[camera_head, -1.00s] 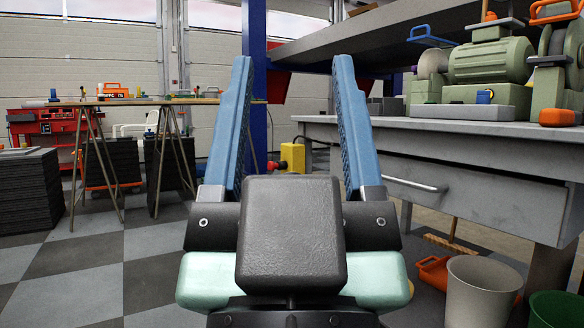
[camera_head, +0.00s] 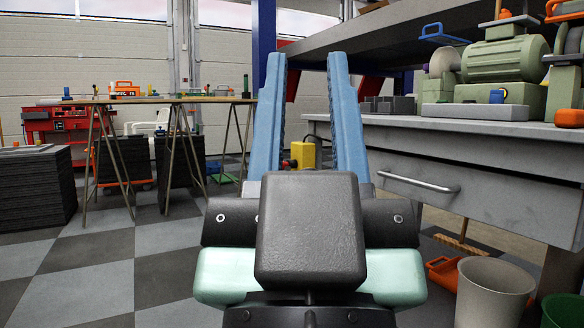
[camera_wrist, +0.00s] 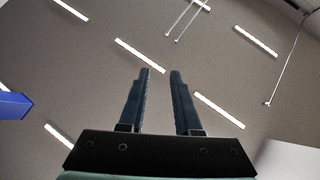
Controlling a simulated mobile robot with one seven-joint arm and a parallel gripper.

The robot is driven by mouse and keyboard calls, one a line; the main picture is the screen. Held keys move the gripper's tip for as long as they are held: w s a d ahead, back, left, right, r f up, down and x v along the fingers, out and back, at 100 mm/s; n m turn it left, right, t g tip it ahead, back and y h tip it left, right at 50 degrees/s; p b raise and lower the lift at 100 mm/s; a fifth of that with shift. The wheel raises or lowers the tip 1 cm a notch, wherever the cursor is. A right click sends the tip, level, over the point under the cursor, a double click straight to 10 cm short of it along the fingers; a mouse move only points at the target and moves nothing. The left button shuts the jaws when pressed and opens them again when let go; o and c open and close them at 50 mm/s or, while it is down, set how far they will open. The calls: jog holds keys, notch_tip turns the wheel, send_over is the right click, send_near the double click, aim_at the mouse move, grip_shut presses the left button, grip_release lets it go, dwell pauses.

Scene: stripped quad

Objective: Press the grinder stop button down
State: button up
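The green grinder (camera_head: 506,62) stands on the grey workbench at the right in the head view. A blue knob or button (camera_head: 497,96) shows on its pale base, and an orange-red block (camera_head: 569,118) sits on the bench at the right edge. I cannot tell which of these, if either, is the stop button. My gripper (camera_head: 306,62) points up and forward, left of the grinder and well apart from it. Its blue fingers are apart with nothing between them. In the wrist view, my gripper (camera_wrist: 159,75) shows a narrow empty gap against the ceiling.
The workbench (camera_head: 480,127) with its drawer handle fills the right side. A yellow box (camera_head: 304,154) with a red part shows behind my fingers. A trestle table (camera_head: 150,101) and black stacks stand at left. A bin (camera_head: 493,292) stands at lower right. The checkered floor at left is clear.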

notch_tip(320, 180, up, 4)
jog(key=p, duration=0.3)
jog(key=shift+f, duration=0.15)
grip_shut()
notch_tip(320, 180, up, 28)
jog(key=p, duration=2.8)
jog(key=shift+w, duration=0.1)
